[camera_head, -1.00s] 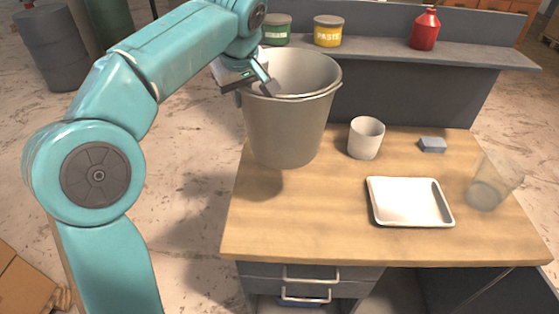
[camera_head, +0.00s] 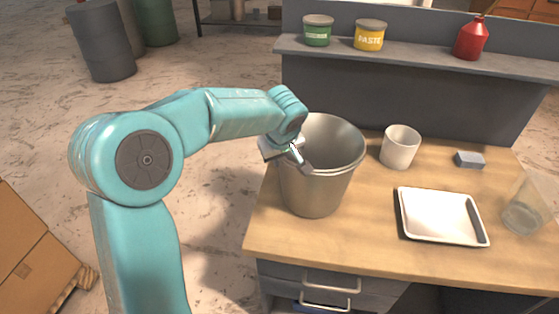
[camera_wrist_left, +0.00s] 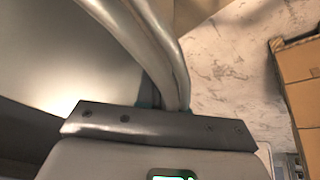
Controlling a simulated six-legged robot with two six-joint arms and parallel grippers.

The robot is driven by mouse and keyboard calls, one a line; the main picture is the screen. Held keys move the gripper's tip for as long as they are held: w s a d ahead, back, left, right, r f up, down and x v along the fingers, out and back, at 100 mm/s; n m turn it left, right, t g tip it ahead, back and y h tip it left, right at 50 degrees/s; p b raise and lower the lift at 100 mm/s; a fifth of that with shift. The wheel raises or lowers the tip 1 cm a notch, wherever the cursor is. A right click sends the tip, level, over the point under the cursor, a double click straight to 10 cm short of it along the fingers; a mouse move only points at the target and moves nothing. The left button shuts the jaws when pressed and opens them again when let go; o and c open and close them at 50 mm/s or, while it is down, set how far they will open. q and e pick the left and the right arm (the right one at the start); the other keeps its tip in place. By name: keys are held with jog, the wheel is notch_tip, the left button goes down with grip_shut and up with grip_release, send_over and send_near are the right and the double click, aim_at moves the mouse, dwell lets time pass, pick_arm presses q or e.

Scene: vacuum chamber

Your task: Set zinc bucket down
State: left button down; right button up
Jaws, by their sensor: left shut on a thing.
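The zinc bucket (camera_head: 322,190) is a grey metal pail, upright over the left end of the wooden workbench (camera_head: 330,236). Its base is at or just above the bench top; I cannot tell whether it touches. My left gripper (camera_head: 301,160) is shut on the bucket's rim at its left side. In the left wrist view the bucket's curved rim (camera_wrist_left: 140,40) runs down to my left gripper (camera_wrist_left: 165,108). My right gripper is not in view.
A white cup (camera_head: 400,147) stands right of the bucket. A white tray (camera_head: 441,216), a grey-blue block (camera_head: 469,159) and a clear container (camera_head: 527,207) are further right. A shelf behind holds a green can (camera_head: 317,31), a yellow paste can (camera_head: 370,36) and a red bottle (camera_head: 471,38).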

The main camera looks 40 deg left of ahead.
pick_arm(q)
jog(key=shift+f, duration=0.4)
jog(key=shift+w+f, duration=0.1)
jog(key=shift+f, duration=0.1)
jog(key=c, duration=1.3)
grip_release()
jog(key=shift+o, duration=0.2)
jog(key=shift+r, duration=0.3)
jog(key=v, duration=1.1)
jog(key=shift+s+r, duration=0.25)
jog(key=shift+r, duration=0.05)
